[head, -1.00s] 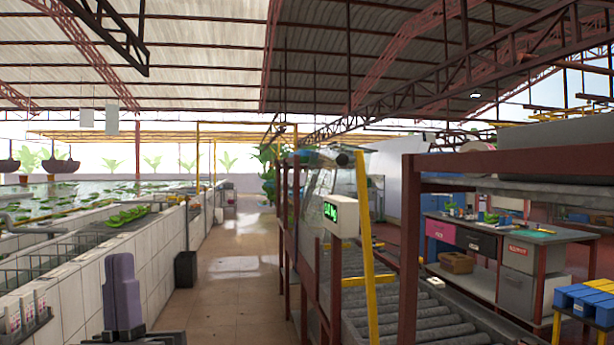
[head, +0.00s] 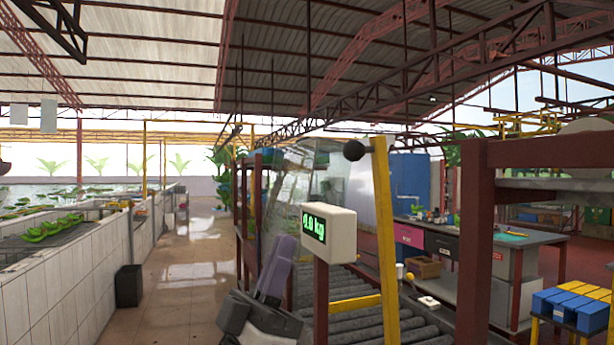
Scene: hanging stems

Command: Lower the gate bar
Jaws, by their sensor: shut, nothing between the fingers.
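The gate bar (head: 386,245) is a yellow bar standing nearly upright beside the roller conveyor, leaning slightly. A dark round knob (head: 353,151) sits by its upper end. My gripper (head: 283,246) is in the lower middle of the head view, with its purple fingers shut together and tilted to the right. It is empty. It is left of the bar, and the display box stands between them in the picture. I see no contact with the bar.
A white display box (head: 328,234) with green digits stands on a dark red post. The roller conveyor (head: 370,325) runs behind it. A dark red frame (head: 476,240) stands at right. A tiled walkway (head: 185,270) is open at left, with a black bin (head: 128,286) beside the white tiled tank.

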